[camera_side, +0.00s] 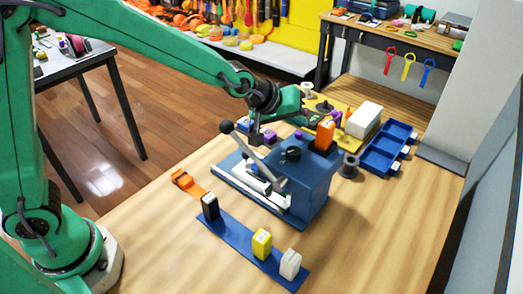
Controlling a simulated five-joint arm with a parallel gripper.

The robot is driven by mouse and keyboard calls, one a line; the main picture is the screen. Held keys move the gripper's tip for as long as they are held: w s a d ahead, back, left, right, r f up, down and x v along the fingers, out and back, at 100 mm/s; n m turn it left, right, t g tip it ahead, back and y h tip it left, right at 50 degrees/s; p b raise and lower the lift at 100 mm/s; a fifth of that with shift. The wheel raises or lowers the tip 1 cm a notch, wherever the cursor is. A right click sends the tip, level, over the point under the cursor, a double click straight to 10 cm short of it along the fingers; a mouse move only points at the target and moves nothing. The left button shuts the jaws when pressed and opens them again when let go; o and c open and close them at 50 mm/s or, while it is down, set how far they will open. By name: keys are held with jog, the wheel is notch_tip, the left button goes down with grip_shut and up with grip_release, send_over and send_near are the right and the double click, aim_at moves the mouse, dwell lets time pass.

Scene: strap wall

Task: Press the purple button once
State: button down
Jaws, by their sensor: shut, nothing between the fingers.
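A blue box-shaped device (318,186) stands on the wooden table, with a dark knob (291,154) and an orange block (325,135) on top. Another small purple piece (298,134) lies further right; I cannot tell for certain which is the button. My gripper (255,138) is shut and empty, pointing down above the device's back left part. Whether it touches anything is unclear.
A lever with a dark ball end (227,127) slants across the device's front. A blue strip (250,248) with black, yellow and white blocks lies in front. Blue trays (385,148) and a white block (363,119) stand behind right. The table's right front is clear.

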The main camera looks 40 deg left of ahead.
jog(key=shift+f, duration=1)
dwell(1.3)
jog(key=shift+r, duration=0.95)
notch_tip(320, 180, up, 5)
jog(key=shift+r, duration=0.1)
dwell(0.8)
dwell(0.5)
